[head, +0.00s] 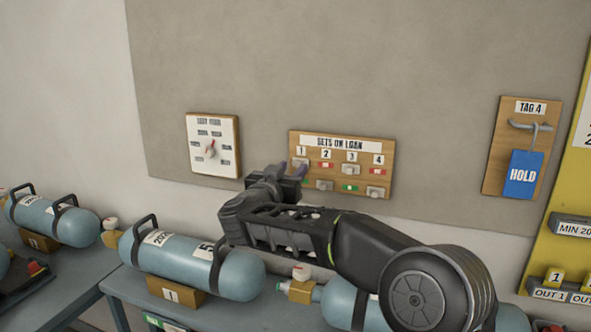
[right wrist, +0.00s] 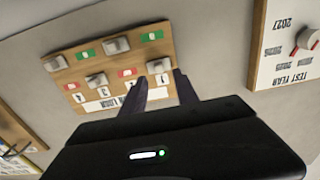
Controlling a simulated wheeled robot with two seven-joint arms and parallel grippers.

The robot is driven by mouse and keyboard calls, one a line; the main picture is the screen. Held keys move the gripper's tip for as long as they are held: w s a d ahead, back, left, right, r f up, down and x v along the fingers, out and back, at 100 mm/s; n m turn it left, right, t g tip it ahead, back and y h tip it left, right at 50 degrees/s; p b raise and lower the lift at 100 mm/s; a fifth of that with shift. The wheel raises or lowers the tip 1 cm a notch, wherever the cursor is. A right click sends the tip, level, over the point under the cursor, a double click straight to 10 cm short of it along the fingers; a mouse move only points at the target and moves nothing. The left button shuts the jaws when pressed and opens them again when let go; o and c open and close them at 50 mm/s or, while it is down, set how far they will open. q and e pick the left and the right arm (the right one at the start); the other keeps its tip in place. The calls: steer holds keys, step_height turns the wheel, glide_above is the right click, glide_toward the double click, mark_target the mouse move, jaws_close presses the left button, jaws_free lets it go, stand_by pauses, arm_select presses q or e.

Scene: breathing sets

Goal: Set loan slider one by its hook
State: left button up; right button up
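The SETS ON LOAN board (head: 341,146) has four numbered sliders on the wall. Slider one's knob (head: 301,162) is at the upper end of its track, by its number; in the right wrist view the knob (right wrist: 158,66) has green showing at the track's other end. My right gripper (head: 293,172) is in front of the board's left end. In the right wrist view its fingers (right wrist: 160,80) are open, on either side of slider one's knob; contact cannot be told. The TAG 4 board (head: 530,107) has a hook (head: 529,125) holding a blue HOLD tag (head: 522,174). My left gripper is out of view.
A TEST YEAR dial board (head: 213,145) hangs left of the loan board. Blue cylinders (head: 190,262) lie on a grey bench below, under my right arm. A yellow board (head: 570,215) stands at the far right. Bare wall lies between the loan and TAG 4 boards.

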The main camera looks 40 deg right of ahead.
steer(key=v, duration=0.3)
steer(key=shift+s+a, duration=0.25)
stand_by(0.4)
